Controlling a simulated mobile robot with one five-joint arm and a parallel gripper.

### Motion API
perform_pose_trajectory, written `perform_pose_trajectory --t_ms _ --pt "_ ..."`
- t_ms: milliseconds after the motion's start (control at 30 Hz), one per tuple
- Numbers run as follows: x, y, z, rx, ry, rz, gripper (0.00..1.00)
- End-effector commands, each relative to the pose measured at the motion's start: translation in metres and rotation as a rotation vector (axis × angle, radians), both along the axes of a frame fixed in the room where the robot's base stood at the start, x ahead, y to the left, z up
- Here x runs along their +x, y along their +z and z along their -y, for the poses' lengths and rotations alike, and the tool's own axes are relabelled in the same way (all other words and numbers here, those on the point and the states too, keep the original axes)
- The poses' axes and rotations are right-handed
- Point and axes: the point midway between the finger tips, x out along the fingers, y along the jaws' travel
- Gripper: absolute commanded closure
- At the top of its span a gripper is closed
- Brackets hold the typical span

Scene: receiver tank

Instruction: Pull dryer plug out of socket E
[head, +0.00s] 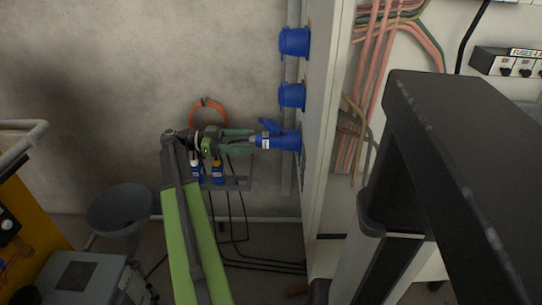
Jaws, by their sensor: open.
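A blue plug (266,141) with a small pale label sits in the lowest blue socket (290,139) on the cabinet's left side. I cannot read the letter on the label. A blue flap sticks up just above the plug. My gripper (251,140) is open, with its green fingers pointing right at the plug's rear end. The fingers appear above and below the narrow rear of the plug; whether they touch it I cannot tell.
Two more blue sockets, an upper (294,42) and a middle one (291,95), sit above on the cabinet (325,120). Other blue plugs (218,173) hang on a grey rack below my gripper. An orange coil (208,110) hangs behind. A dark bowl (119,209) stands left.

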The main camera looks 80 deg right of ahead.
Motion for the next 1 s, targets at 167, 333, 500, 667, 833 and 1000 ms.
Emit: perform_pose_trajectory --t_ms 167,333,500,667,833,1000 --pt "0.0 0.002 0.0 0.001 0.001 0.001 0.29" --pt "-0.003 0.002 0.0 0.001 0.001 0.001 0.29" --pt "-0.022 0.002 0.001 0.001 -0.002 0.001 0.29" --pt "-0.046 0.002 0.004 0.001 -0.002 0.001 0.29" --pt "-0.069 0.002 0.007 0.001 -0.001 0.001 0.29" --pt "-0.084 0.001 0.01 0.001 -0.001 0.001 0.29"
